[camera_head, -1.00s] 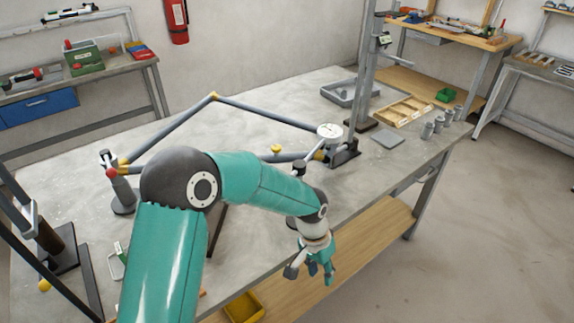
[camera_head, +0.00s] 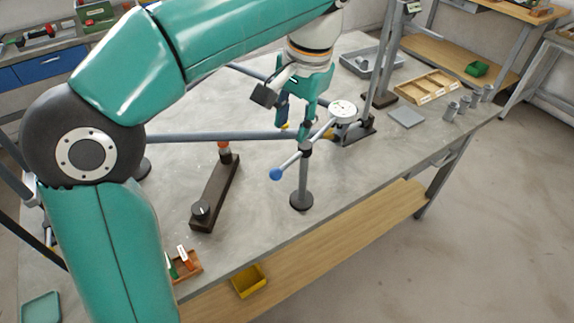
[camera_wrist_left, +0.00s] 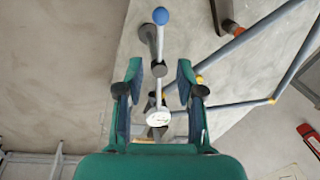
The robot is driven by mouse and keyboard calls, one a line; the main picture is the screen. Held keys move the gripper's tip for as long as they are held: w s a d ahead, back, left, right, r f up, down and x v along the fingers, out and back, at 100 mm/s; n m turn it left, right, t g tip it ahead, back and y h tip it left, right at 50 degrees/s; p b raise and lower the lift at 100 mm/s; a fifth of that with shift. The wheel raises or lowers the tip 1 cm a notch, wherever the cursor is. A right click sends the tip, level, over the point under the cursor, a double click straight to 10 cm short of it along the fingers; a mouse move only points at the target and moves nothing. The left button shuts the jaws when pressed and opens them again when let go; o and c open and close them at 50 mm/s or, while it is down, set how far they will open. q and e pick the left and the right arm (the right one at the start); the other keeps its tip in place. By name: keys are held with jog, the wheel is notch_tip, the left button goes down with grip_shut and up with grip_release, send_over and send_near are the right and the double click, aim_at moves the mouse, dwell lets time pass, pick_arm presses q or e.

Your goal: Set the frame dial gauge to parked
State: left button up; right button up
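The dial gauge (camera_head: 343,110) is a white round face on a dark mount at the frame's right corner; it also shows in the left wrist view (camera_wrist_left: 158,117). A pale lever (camera_head: 290,163) with a blue ball end (camera_head: 275,174) crosses a post on a round base (camera_head: 301,201); its other end points toward the gauge. Whether they touch is unclear. My left gripper (camera_head: 296,112) is open and empty, above and left of the gauge. In the left wrist view the lever (camera_wrist_left: 160,50) runs between its spread fingers (camera_wrist_left: 157,80). My right gripper is not in view.
The grey tube frame (camera_head: 240,136) lies across the bench, partly hidden by my arm. A dark bar fixture (camera_head: 216,192) stands left of the post. An upright column (camera_head: 384,60), a wooden tray (camera_head: 428,85) and metal cylinders (camera_head: 464,104) stand to the right. Bare bench surrounds the post's base.

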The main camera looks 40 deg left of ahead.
aim_at(285, 166)
pick_arm(q)
jog(key=f, duration=0.4)
jog(key=a+f, duration=0.1)
jog(key=f, duration=0.3)
jog(key=a+f+b, duration=0.1)
jog(key=f, duration=0.3)
jog(key=shift+w, duration=0.1)
grip_shut()
jog(key=shift+d, duration=0.1)
